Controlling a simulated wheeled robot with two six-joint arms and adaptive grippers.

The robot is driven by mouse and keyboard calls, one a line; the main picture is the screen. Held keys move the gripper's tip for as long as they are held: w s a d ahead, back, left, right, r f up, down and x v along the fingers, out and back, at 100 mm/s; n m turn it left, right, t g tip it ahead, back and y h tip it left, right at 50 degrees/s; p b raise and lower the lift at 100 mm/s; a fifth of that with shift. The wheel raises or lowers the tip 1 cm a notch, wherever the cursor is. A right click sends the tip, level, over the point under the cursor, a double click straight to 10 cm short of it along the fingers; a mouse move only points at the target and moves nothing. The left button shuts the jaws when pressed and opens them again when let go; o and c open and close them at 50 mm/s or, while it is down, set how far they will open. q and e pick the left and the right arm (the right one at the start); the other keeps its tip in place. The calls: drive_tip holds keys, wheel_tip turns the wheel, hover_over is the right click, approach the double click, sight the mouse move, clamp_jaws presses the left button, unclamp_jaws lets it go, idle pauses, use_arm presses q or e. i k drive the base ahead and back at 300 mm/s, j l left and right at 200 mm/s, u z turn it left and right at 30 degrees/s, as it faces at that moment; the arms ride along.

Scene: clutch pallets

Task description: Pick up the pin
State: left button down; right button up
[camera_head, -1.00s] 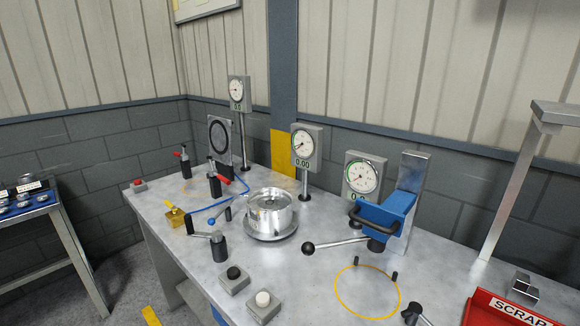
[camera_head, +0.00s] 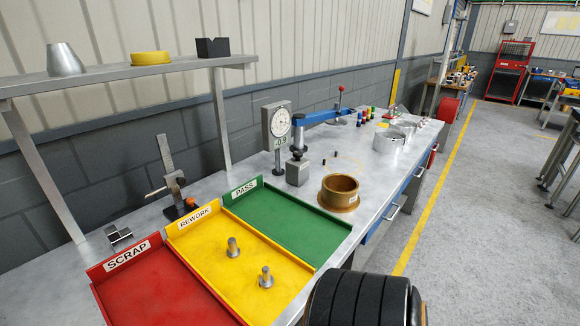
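Two small grey metal pins stand upright, apart from each other, in the yellow REWORK tray (camera_head: 200,255). The rear pin (camera_head: 233,247) is near the middle of the tray. The front pin (camera_head: 266,278) is closer to its front right edge. Each has a wider base and a narrower top. Small dark pieces (camera_head: 325,160) lie on the bench farther back, too small to tell what they are. Neither of my grippers is in view.
The red SCRAP tray (camera_head: 130,290) is left of the yellow tray, and the green PASS tray (camera_head: 290,222) is right of it, empty. A brass ring (camera_head: 338,194) stands near the bench's front edge. A dial gauge (camera_head: 277,124) and a shelf (camera_head: 130,74) are behind.

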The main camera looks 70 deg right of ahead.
sight(234, 252)
drive_tip(key=z, duration=1.5)
drive_tip(key=u, duration=0.25)
